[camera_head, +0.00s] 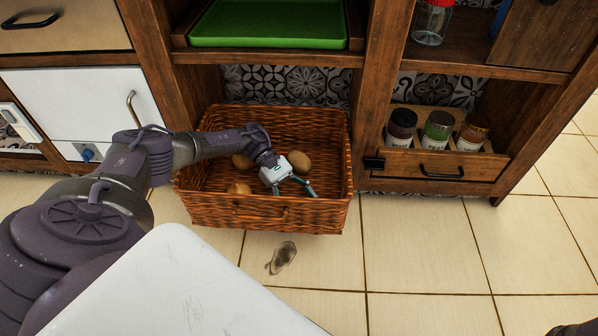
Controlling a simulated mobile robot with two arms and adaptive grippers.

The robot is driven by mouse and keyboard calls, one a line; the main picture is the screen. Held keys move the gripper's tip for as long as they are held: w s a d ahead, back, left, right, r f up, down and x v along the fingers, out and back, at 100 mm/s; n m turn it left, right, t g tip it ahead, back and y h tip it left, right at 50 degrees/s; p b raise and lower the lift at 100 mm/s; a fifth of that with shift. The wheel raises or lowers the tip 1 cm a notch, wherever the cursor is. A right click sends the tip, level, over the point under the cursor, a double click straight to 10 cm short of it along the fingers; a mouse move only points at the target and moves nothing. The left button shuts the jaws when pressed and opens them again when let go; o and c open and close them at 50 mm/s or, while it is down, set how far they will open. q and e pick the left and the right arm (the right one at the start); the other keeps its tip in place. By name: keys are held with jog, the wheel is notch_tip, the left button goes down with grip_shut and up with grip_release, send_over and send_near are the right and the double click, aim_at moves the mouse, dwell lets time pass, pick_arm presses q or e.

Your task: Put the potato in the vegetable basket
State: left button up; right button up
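The vegetable basket (330,213) is a brown wicker basket standing low in the shelving, its front jutting out over the tiled floor. Several views of its inside are partly covered by my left arm. My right gripper is not in view.
A green tray (268,24) lies on the shelf above.

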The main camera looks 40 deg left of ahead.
pick_arm(q)
jog(key=shift+f, duration=0.1)
jog(key=shift+f, duration=0.1)
jog(key=o, duration=1.3)
jog(key=shift+c, duration=0.2)
jog(key=shift+r, duration=0.3)
jog(key=v, duration=0.7)
jog(key=shift+w+a+p, duration=0.1)
jog(key=shift+a+p, duration=0.15)
jog(key=shift+p, duration=0.1)
